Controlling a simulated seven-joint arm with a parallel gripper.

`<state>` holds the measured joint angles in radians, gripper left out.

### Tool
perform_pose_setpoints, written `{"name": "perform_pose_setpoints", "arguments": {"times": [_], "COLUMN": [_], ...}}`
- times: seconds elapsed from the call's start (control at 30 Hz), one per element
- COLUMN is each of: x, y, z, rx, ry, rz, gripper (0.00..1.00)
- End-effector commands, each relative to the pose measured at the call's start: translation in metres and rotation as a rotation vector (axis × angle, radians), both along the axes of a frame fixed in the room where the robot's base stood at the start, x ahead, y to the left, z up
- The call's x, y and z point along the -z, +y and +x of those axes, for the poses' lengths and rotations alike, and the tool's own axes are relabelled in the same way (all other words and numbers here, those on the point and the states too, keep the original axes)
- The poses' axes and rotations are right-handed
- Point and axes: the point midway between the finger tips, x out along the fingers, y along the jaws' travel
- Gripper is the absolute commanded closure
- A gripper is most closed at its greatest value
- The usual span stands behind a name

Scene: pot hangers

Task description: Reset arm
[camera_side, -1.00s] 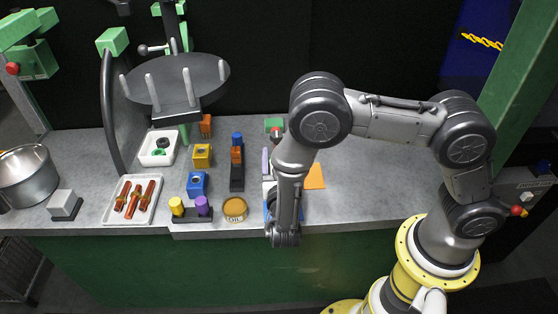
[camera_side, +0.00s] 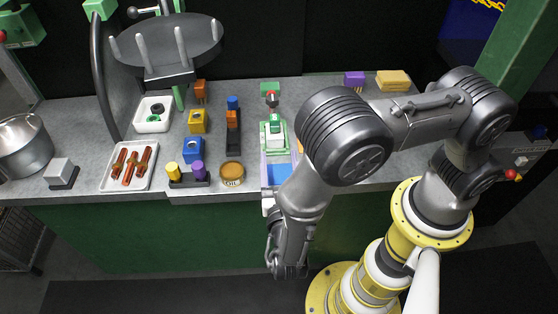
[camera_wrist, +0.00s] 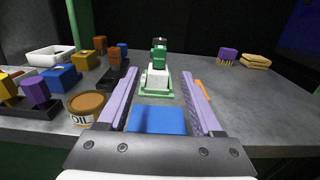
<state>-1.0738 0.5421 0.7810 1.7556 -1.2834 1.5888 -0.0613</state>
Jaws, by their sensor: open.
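My gripper (camera_wrist: 161,73) is open, with its two lavender fingers spread apart and pointing toward the back of the counter. In the side view my gripper (camera_side: 277,157) is over the front part of the counter, partly hidden by my arm. A flat blue piece (camera_wrist: 157,120) shows between the fingers in the wrist view; I cannot tell whether it lies on the counter. Nothing is visibly clamped. A green and white device (camera_wrist: 157,80) stands straight ahead beyond the fingertips, and also shows in the side view (camera_side: 273,132).
An oil tin (camera_side: 231,173) stands left of my gripper, with coloured blocks behind it. A white tray (camera_side: 108,180) of sausages and a metal pot (camera_side: 22,150) are farther left. An orange piece (camera_wrist: 203,91) lies just right of the right finger. The right counter is mostly clear.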

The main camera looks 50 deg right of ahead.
Motion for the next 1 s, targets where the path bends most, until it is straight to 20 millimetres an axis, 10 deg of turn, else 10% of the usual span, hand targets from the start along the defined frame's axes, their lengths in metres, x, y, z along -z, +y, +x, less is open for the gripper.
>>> {"name": "perform_pose_setpoints", "arguments": {"times": [0.4, 0.53, 0.77, 1.0], "x": [-0.002, -0.030, -0.117, -0.166], "y": [-0.007, -0.029, -0.119, -0.199], "z": [0.004, 0.022, 0.022, -0.045], "rx": [0.027, 0.126, 0.493, 0.896], "ry": [-0.004, -0.060, -0.228, -0.415], "rz": [0.005, 0.095, 0.387, 0.802], "gripper": [0.33, 0.33, 0.33, 0.33]}}
